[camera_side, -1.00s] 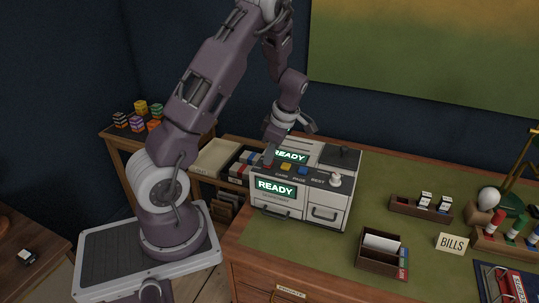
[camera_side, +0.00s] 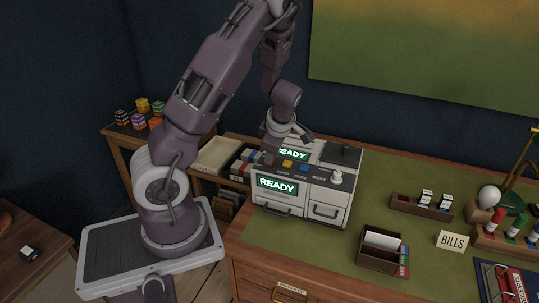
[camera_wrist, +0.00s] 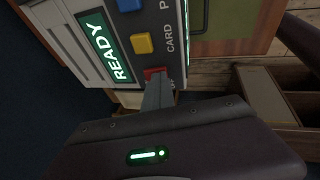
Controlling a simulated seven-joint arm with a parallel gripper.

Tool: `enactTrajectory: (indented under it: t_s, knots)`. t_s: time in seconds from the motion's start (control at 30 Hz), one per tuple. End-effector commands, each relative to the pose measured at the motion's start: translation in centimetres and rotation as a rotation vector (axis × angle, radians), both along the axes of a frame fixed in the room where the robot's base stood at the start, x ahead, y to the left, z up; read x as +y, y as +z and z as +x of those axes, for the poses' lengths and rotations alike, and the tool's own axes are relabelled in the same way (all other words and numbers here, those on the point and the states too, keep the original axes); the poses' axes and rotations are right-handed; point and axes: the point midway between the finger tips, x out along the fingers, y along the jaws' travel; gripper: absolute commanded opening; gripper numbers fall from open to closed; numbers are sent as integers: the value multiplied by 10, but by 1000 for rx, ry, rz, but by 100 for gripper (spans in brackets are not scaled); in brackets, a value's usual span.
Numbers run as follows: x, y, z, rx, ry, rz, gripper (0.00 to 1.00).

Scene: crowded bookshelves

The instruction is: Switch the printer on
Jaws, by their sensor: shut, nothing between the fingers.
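The printer (camera_side: 331,205) is a pale box with a dark sloping top on the green desk mat. Its front display (camera_side: 277,187) is lit and reads READY; it also shows in the wrist view (camera_wrist: 105,45). A red button (camera_wrist: 153,73), a yellow button (camera_wrist: 142,43) and a blue button (camera_wrist: 129,4) sit in a row on its panel. The label by the yellow one reads CARD; the label by the red one is partly hidden. My gripper (camera_wrist: 158,88) is shut and empty, its tips at the red button. I cannot tell whether they touch or press it.
A second READY display (camera_side: 292,154) stands behind, partly covered by my gripper. A white knob (camera_side: 337,177) sticks up at the panel's right end. The mat between is clear.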

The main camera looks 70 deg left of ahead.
Motion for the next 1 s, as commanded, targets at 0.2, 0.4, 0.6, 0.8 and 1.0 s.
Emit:
enactTrajectory:
  t_s: [0.2,0.4,0.6,0.8,1.0]
  knots:
    - [6,2,8,-9,-3,13,0]
    - [-6,37,-3,-9,-4,6,0]
    - [-29,87,-5,-8,-9,1,0]
    - [-45,123,-7,-4,-6,-1,0]
    - [-74,134,-13,19,-180,-102,0]
